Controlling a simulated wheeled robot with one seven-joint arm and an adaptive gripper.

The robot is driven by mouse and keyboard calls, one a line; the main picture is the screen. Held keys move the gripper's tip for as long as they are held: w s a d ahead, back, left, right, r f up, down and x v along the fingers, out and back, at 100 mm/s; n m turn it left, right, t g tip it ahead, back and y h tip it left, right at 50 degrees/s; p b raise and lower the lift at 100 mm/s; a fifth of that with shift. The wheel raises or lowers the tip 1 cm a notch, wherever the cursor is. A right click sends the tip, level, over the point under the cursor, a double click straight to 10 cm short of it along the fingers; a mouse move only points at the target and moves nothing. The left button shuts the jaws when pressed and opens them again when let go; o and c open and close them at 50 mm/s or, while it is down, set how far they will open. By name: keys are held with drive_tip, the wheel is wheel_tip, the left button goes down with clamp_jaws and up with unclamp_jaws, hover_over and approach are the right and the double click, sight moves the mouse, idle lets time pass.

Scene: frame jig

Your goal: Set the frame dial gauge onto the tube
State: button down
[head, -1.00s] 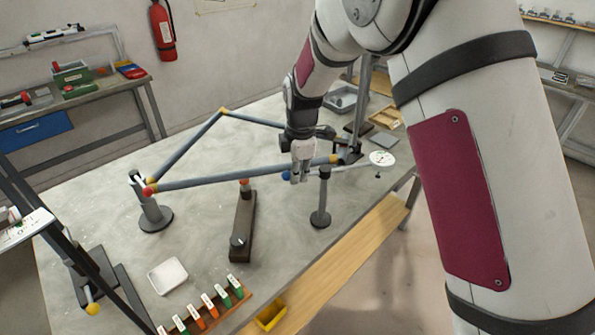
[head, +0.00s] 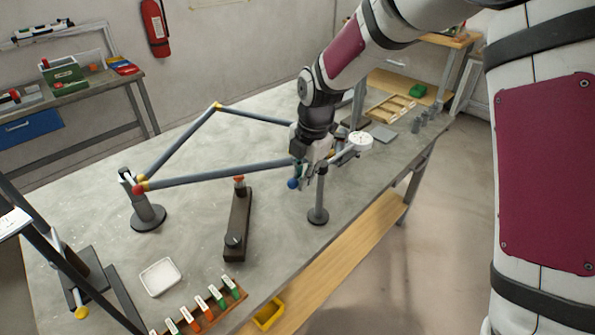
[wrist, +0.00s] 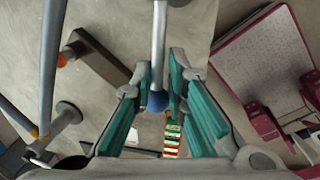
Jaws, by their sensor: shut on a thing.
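My gripper (head: 303,172) is shut on the frame dial gauge, near its blue ball end. The gauge's round white dial (head: 360,140) faces up at the right of my gripper. Its blue ball (head: 293,184) hangs at the left, and shows between my fingers in the wrist view (wrist: 155,102). The gauge's grey rod (wrist: 158,45) runs up out of the wrist view. The blue-grey frame tube (head: 215,173) runs from the left stand toward my gripper, which hides its right end. I cannot tell whether the gauge touches the tube.
A post on a round base (head: 318,214) stands just right of and in front of my gripper. Another stand (head: 148,214) holds the frame's left end. A dark block with a red knob (head: 238,215), a white dish (head: 161,277) and a tag rack (head: 212,308) lie in front.

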drive_tip(key=shift+s+d+r+n+g+p, duration=0.15)
drive_tip(key=shift+s+d+n+p, duration=0.15)
drive_tip(key=shift+d+n, duration=0.5)
drive_tip(key=shift+s+d+r+n+g+p, duration=0.15)
drive_tip(key=shift+s+d+n, duration=0.25)
drive_tip(key=shift+n, duration=0.7)
drive_tip(key=shift+f, duration=0.1)
drive_tip(key=c, duration=1.7)
unclamp_jaws()
drive_tip(key=r, duration=0.4)
drive_tip(key=d+r, duration=0.1)
drive_tip(key=r, duration=0.2)
drive_tip(key=s+d+r, duration=0.1)
drive_tip(key=r, duration=0.3)
drive_tip(key=shift+r, duration=0.35)
